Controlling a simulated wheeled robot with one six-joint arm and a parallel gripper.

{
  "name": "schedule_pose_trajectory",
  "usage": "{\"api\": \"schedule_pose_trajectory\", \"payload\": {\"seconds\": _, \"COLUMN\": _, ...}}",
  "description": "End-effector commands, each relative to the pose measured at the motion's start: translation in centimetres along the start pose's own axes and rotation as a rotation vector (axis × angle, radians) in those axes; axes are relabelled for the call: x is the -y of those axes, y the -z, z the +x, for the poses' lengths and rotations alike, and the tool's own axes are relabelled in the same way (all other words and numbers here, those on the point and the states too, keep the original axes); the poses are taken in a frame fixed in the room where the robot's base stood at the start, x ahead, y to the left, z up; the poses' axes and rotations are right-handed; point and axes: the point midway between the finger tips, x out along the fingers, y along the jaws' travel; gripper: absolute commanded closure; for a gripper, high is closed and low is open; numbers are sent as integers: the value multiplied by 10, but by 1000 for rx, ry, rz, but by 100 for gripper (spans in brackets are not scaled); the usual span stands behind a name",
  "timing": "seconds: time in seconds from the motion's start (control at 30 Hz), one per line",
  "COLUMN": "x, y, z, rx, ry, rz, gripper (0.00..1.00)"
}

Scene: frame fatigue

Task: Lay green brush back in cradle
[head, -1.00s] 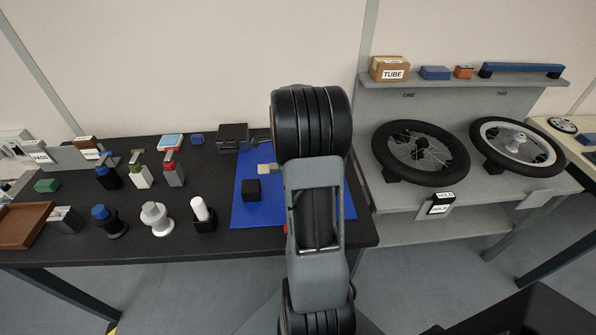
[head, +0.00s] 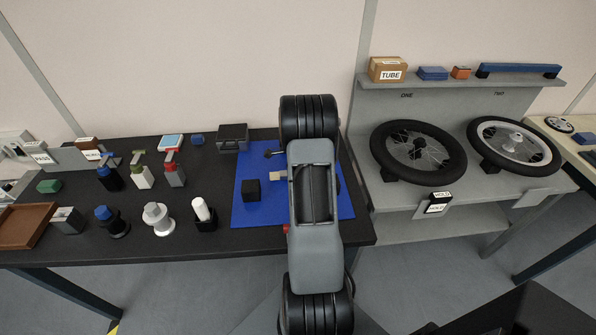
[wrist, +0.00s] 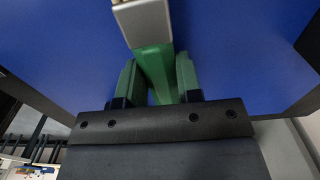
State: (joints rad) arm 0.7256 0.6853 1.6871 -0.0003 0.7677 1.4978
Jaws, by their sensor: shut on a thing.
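The green brush (wrist: 154,62) is in my gripper (wrist: 158,78) in the wrist view. Its green handle passes between the two fingers, and its pale head extends toward the top of that picture. A blue surface lies behind it. In the head view my arm hides the gripper and most of the brush. A pale block (head: 279,176) shows at the arm's left side over the blue mat (head: 245,214); it looks like the brush head. I cannot tell which object is the cradle.
A black cube (head: 251,190) sits on the mat. A dark box (head: 232,137) stands behind it. Several bottles and holders fill the bench's left side, with a brown tray (head: 22,226) at the edge. A wheel rack (head: 405,230) stands close on the right.

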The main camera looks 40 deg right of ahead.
Motion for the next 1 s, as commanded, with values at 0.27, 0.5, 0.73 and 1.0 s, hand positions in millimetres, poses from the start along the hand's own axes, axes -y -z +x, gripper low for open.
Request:
{"api": "schedule_pose_trajectory", "payload": {"seconds": 0.27, "x": -1, "y": 0, "z": 2, "rx": 1, "ry": -3, "rz": 0, "gripper": 56}}
{"api": "schedule_pose_trajectory", "payload": {"seconds": 0.5, "x": -1, "y": 0, "z": 1, "rx": 0, "ry": -2, "rz": 1, "gripper": 42}}
{"api": "schedule_pose_trajectory", "payload": {"seconds": 0.73, "x": -1, "y": 0, "z": 6, "rx": 0, "ry": -3, "rz": 1, "gripper": 42}}
{"api": "schedule_pose_trajectory", "payload": {"seconds": 1.0, "x": 0, "y": 2, "z": -38, "rx": 0, "ry": 5, "rz": 1, "gripper": 42}}
